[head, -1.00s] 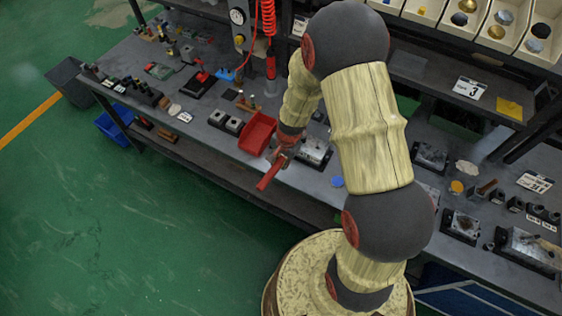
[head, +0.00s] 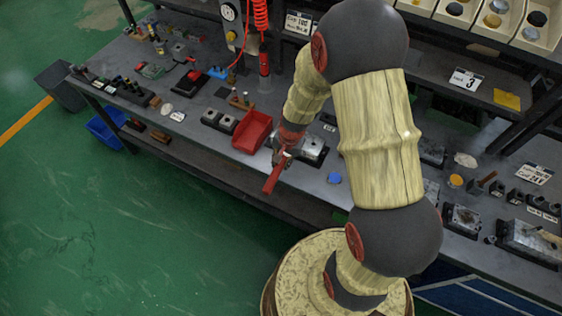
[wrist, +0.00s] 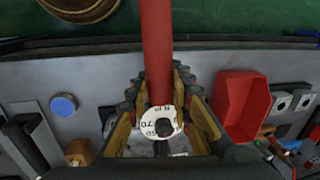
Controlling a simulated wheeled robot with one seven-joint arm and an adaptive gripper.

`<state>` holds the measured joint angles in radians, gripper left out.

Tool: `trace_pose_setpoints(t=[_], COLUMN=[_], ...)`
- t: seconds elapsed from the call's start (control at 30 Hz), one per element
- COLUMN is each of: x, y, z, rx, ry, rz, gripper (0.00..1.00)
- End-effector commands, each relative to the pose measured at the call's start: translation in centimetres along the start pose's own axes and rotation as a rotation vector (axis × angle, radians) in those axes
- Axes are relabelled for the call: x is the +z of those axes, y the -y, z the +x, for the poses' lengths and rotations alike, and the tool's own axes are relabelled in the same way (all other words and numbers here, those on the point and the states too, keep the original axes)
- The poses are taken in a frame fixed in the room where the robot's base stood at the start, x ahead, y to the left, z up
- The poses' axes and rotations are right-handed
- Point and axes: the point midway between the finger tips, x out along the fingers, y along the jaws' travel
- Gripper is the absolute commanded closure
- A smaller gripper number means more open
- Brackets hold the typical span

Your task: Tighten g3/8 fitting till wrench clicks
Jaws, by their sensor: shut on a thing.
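My gripper (head: 284,154) is shut on a red-handled wrench (head: 272,179) and holds it over the front part of the bench. In the wrist view the wrench's red handle (wrist: 157,50) runs away from between the fingers, toward the bench's front edge. A white numbered dial (wrist: 163,122) sits on the wrench between the fingers of my gripper (wrist: 162,105). A grey metal valve block (head: 312,147) on a dark base stands just behind and right of my gripper, partly covered by the arm. The G3/8 fitting and the wrench's working end cannot be made out.
A red bin (head: 252,131) stands left of my gripper, also visible in the wrist view (wrist: 240,105). A blue round cap (head: 334,178) lies to the right. Small blocks (head: 219,121) stand beyond the bin. More metal blocks (head: 463,218) fill the right bench. Shelf bins (head: 495,22) line the back.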

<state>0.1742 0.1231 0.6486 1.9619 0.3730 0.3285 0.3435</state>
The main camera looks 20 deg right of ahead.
Motion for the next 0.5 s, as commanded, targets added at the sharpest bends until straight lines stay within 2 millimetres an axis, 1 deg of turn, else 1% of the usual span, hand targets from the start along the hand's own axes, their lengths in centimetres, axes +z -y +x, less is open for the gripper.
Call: trace_pose_setpoints(t=[0.27,0.5], x=[0.0,-0.1], y=[0.1,0.2], z=[-0.3,-1.1], rx=[-0.001,-0.001], ry=[-0.001,-0.001], rz=[0.001,0.001], gripper=[1.0,1.0])
